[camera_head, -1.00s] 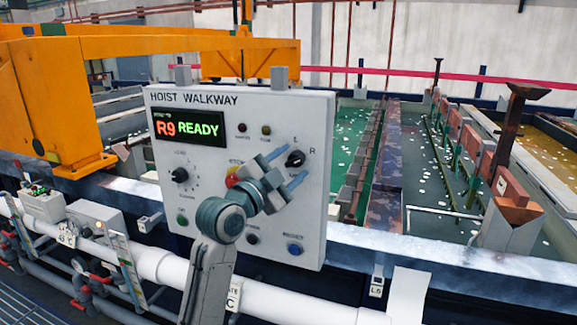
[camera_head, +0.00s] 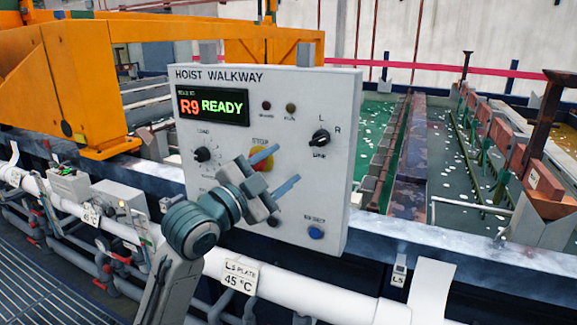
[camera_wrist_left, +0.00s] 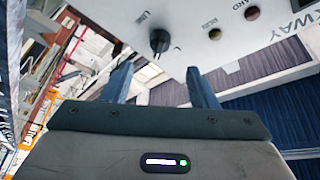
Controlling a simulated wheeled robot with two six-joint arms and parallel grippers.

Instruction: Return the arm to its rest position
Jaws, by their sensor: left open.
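My left gripper (camera_head: 289,162) is open and empty, in front of the lower middle of the white HOIST WALKWAY control panel (camera_head: 300,95). Its blue-grey fingers point right and slightly up in the head view. Its arm partly hides the panel's lower left. The left wrist view shows both fingers (camera_wrist_left: 161,65) spread with nothing between them. Beyond them is the panel's black selector knob (camera_wrist_left: 159,40), which also shows upper right of the gripper in the head view (camera_head: 320,137). My right gripper is not in view.
The panel display (camera_head: 212,106) reads "R9 READY". A yellow-and-red stop button (camera_head: 262,160) sits partly behind the gripper. A white pipe (camera_head: 285,285) and tank edge (camera_head: 420,245) run below the panel. An orange hoist frame (camera_head: 85,90) stands left. Tanks lie behind.

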